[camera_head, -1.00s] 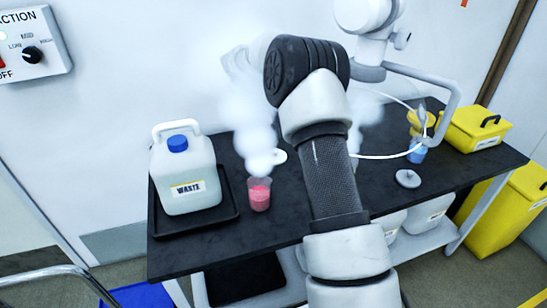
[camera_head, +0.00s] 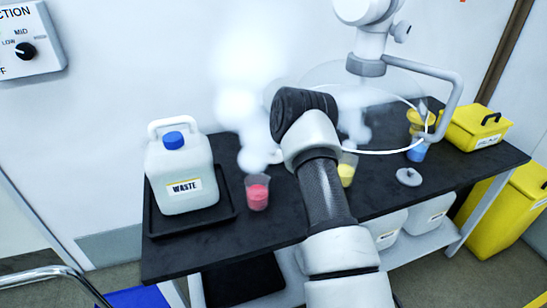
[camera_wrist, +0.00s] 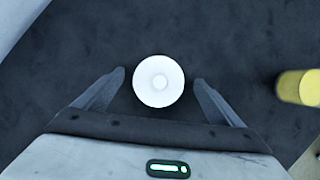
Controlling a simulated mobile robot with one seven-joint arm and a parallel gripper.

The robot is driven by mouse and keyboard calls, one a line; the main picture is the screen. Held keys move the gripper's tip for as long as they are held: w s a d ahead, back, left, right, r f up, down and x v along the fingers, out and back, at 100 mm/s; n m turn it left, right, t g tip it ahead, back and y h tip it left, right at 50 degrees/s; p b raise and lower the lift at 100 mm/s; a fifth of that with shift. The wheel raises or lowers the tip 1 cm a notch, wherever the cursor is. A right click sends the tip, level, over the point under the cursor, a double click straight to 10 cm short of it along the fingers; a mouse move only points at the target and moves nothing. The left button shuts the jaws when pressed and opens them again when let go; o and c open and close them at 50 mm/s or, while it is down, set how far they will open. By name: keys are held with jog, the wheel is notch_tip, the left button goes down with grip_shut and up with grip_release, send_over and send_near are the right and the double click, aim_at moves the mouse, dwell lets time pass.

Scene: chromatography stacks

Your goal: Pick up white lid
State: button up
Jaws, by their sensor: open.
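A gap shows on both sides, and the gripper holds nothing. How high the fingers are above the table I cannot tell. In the head view a small part of the white lid (camera_head: 276,157) shows behind the pink beaker, left of my arm. My gripper is hidden there behind my arm.
A pink beaker (camera_head: 257,192) and a yellow beaker (camera_head: 347,170) stand either side of my arm, with white vapour above. The waste jug (camera_head: 183,175) sits in a black tray (camera_head: 190,227) at left. A grey lid (camera_head: 408,177) and blue beaker (camera_head: 417,150) are at right.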

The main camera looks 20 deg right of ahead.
jog(key=shift+w+d+f, duration=0.1)
jog(key=shift+w+f, duration=0.05)
jog(key=shift+f, duration=0.3)
jog(key=c, duration=1.1)
jog(key=shift+r, duration=0.1)
